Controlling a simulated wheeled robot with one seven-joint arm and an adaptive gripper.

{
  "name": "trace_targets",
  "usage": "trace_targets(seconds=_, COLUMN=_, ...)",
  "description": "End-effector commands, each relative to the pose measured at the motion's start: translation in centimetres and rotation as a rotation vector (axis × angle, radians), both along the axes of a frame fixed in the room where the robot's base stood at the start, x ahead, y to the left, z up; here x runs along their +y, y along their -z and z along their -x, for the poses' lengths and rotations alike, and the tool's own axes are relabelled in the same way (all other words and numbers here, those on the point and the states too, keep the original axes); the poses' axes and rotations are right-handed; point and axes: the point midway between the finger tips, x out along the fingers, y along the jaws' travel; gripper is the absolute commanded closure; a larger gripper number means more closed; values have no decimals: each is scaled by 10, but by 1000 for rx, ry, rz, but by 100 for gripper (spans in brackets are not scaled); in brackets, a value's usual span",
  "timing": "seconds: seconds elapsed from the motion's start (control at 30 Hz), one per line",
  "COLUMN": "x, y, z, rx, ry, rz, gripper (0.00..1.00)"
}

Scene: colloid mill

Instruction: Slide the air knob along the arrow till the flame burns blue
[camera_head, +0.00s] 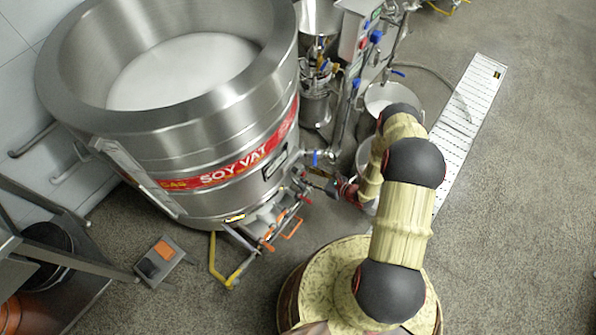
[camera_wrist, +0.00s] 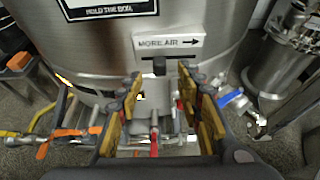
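The steel soy vat (camera_head: 205,195) stands at the left of the head view. In the wrist view a plate marked MORE AIR (camera_wrist: 170,43) has an arrow pointing right. The dark air knob (camera_wrist: 159,66) sits just below the plate, left of the arrow. My gripper (camera_wrist: 158,79) is open, its two yellow-padded fingers apart, with the knob visible between and beyond their tips. It shows small beside the vat in the head view (camera_head: 332,187). A small yellow-orange glow (camera_head: 235,217) shows low on the vat; whether it is the flame is unclear.
Valves and pipes with orange handles (camera_head: 292,229) lie low in front of the vat. A blue-handled valve (camera_wrist: 230,97) is right of my gripper. The mill machine (camera_head: 318,90) stands right of the vat. Open floor and a drain grate (camera_head: 467,120) lie farther right.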

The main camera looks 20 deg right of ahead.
Motion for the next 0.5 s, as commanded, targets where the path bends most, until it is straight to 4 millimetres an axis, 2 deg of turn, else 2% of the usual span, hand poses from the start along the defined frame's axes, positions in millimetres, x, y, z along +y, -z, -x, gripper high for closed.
trace_targets(seconds=0.3, x=28, y=21, z=-35, rx=0, ry=-7, rz=0, gripper=64)
trace_targets(seconds=0.5, x=37, y=27, z=-49, rx=1, ry=-5, rz=0, gripper=64)
